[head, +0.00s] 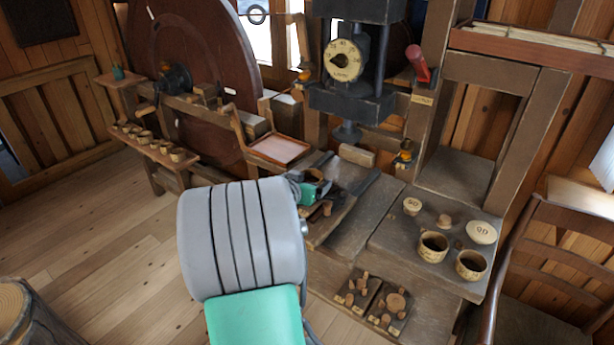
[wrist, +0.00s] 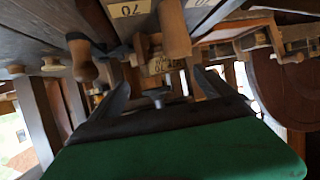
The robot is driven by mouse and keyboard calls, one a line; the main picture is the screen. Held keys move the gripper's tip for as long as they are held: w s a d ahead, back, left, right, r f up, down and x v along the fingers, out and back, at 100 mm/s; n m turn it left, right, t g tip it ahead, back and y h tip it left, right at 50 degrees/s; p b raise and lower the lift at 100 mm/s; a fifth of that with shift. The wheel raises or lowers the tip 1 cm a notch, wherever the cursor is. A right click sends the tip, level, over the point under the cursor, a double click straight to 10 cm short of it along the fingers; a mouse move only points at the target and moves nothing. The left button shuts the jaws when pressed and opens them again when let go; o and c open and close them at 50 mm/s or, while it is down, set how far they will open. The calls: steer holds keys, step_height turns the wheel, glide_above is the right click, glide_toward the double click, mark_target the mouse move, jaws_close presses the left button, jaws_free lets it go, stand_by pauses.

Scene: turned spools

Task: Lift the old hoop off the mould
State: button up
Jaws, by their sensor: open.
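My gripper (head: 318,187) is low over the dark wooden bed below the press, partly hidden behind my own grey and green arm. In the wrist view the two dark fingers of my gripper (wrist: 162,88) stand apart, above the green palm. A small grey, round-headed piece (wrist: 157,97) shows between them; I cannot tell how far off it is. No hoop or mould can be made out for certain in either view; the arm and gripper hide part of the bed.
The press (head: 350,75) with a round dial stands just behind. Two wooden cups (head: 433,247) and labelled lids (head: 481,232) are on the right bench. Two peg trays (head: 391,306) lie in front. A chair (head: 560,235) is at far right. Floor at left is open.

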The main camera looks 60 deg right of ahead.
mark_target(315, 175)
steer(key=x, duration=0.1)
steer(key=p+x, duration=0.1)
steer(key=x, duration=0.1)
steer(key=w+x, duration=0.1)
steer(key=x, duration=0.1)
steer(key=shift+f+p, duration=0.15)
steer(key=shift+p, duration=0.25)
steer(key=shift+a, duration=0.1)
steer(key=shift+s, duration=0.1)
steer(key=c, duration=1.4)
